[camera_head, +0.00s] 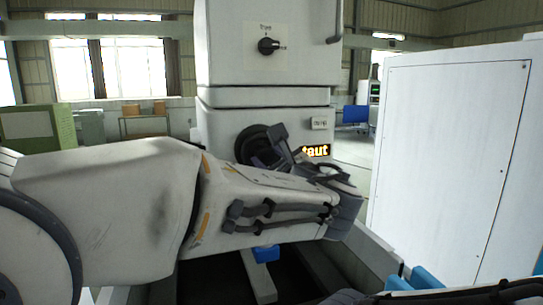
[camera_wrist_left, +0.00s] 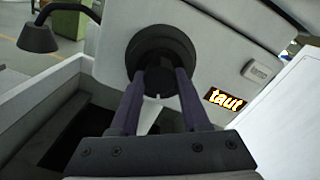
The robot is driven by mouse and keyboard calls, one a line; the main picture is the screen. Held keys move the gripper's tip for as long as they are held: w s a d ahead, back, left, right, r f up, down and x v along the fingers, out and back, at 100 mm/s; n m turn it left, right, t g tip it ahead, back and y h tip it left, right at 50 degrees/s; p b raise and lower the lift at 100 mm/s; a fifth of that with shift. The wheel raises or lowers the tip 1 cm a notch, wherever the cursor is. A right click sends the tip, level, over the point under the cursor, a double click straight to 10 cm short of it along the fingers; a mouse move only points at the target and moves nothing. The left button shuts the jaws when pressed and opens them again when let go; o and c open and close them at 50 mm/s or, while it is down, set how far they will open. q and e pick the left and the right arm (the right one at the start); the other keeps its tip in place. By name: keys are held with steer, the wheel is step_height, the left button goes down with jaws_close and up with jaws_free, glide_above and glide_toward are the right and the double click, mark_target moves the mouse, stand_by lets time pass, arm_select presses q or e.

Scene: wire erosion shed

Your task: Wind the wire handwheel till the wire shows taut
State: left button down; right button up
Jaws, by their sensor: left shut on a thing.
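The dark round handwheel (camera_head: 248,143) is on the front of the pale machine, partly hidden behind my left gripper (camera_head: 272,150) in the head view. In the left wrist view the handwheel (camera_wrist_left: 160,42) is straight ahead. The two purple-grey fingers of my left gripper (camera_wrist_left: 162,78) reach its lower part and are shut on it; the exact contact is hard to see. My right gripper does not show.
A small label plate (camera_head: 319,123) is above the display. A large white cabinet (camera_head: 450,150) stands close on the right. A green cabinet (camera_head: 38,132) is at the far left.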

arm_select(q)
steer(key=m+p, duration=0.1)
steer(key=m, duration=0.1)
steer(key=m+p, duration=0.1)
steer(key=m, duration=0.2)
steer(key=shift+r+m, duration=0.2)
steer(key=shift+m, duration=0.1)
stand_by(0.5)
steer(key=shift+c, duration=1.9)
jaws_free()
steer(key=shift+f, duration=0.1)
